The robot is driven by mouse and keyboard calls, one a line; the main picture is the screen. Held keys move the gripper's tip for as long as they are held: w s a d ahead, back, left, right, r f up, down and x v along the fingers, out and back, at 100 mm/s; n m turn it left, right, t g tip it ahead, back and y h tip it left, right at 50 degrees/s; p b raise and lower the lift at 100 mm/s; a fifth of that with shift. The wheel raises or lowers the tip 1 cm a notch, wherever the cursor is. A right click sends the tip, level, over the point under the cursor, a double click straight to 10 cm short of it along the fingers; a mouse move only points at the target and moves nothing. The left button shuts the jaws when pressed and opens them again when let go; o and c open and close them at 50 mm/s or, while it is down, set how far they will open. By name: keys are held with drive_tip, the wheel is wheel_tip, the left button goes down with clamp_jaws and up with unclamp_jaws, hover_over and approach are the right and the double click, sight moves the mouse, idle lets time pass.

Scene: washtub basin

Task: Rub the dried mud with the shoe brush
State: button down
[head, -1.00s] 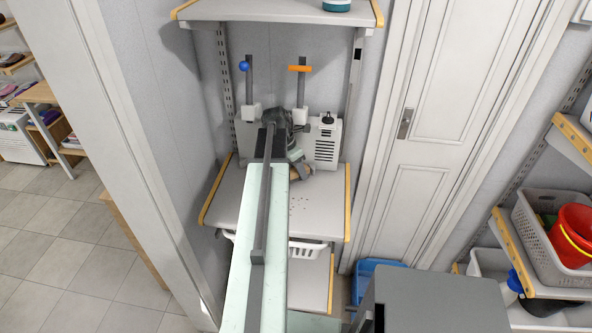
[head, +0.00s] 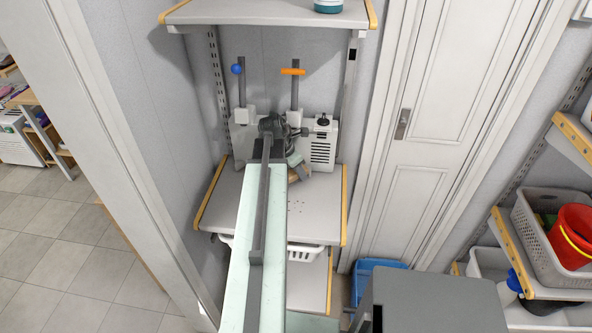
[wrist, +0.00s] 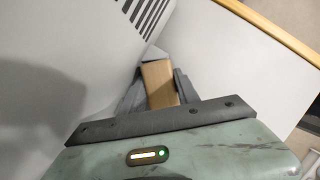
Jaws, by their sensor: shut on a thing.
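My gripper (wrist: 158,88) is shut on the shoe brush (wrist: 158,82), a tan wooden block held between two dark fingers. In the head view my gripper (head: 294,162) is over the back of the grey shelf, and the brush (head: 301,182) shows partly beside it. I cannot tell whether the brush touches the shelf. Small dark specks, seemingly the dried mud (head: 296,207), lie on the shelf just in front of the brush. My arm hides part of the shelf to their left.
A white vented box (head: 322,147) stands at the shelf's back, close behind my gripper. Two posts, one with a blue knob (head: 236,69) and one with an orange bar (head: 293,71), rise there. Wooden edging lines the shelf sides. The shelf's front right is clear.

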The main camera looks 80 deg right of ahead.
drive_tip(key=shift+a+r, duration=0.1)
drive_tip(key=shift+a, duration=1.75)
drive_tip(key=shift+s+a+f, duration=0.1)
drive_tip(key=shift+a+f, duration=0.1)
drive_tip(key=shift+a, duration=1.45)
wheel_tip(320, 180, up, 6)
drive_tip(key=p, duration=0.5)
drive_tip(key=shift+p, duration=0.35)
wheel_tip(320, 180, up, 3)
drive_tip(key=p, duration=0.3)
